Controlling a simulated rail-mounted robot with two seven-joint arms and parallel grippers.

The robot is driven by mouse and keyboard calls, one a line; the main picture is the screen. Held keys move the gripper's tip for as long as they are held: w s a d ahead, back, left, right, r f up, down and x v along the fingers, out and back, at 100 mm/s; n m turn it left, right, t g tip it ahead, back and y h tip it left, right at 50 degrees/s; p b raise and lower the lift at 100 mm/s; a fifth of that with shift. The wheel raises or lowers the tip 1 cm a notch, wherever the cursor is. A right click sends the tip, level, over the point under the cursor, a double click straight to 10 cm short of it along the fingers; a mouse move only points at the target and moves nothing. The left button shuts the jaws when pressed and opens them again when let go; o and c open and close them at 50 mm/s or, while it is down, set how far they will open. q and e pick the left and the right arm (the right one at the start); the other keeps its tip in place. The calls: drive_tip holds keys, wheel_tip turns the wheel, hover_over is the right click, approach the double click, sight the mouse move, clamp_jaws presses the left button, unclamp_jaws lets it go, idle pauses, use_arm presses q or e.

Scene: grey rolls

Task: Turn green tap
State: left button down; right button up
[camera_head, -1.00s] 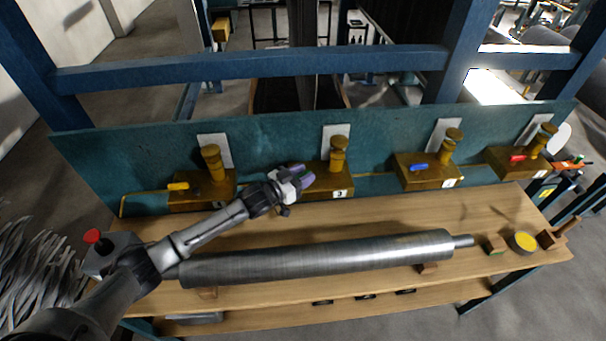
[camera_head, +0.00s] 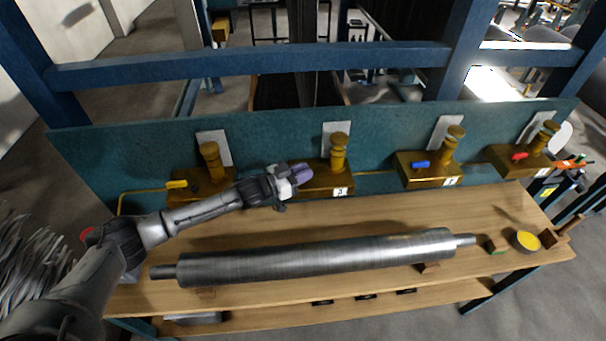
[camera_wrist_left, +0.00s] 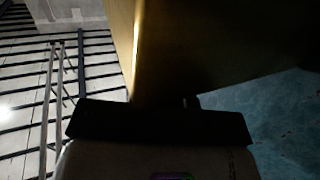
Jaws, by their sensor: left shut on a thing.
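My left gripper (camera_head: 303,172) reaches from the left to the second brass valve block (camera_head: 328,178) from the left. It is shut at the block's left front, on the green tap. The tap's handle is hidden behind the gripper, and no green shows there. In the left wrist view a dark finger bar (camera_wrist_left: 160,124) lies close against a brass surface (camera_wrist_left: 165,50); the grip itself is in shadow. My right gripper is not in view.
Other valve blocks carry a yellow tap (camera_head: 176,184), a blue tap (camera_head: 421,164) and a red tap (camera_head: 520,156) along the teal panel (camera_head: 95,150). A grey metal roll (camera_head: 320,257) lies on the wooden bench (camera_head: 400,212) in front.

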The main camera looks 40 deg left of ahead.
use_arm(q)
drive_tip(key=m+g+h, duration=0.1)
drive_tip(key=h, duration=0.1)
drive_tip(key=shift+m+h+b, duration=0.3)
drive_tip(key=shift+m+b, duration=0.1)
drive_tip(key=shift+m+g+h, duration=1)
drive_tip(key=shift+g+h, duration=0.1)
drive_tip(key=shift+h, duration=0.4)
drive_tip(key=c, duration=1.1)
unclamp_jaws()
drive_tip(key=shift+c, duration=0.2)
drive_tip(key=shift+s, duration=0.1)
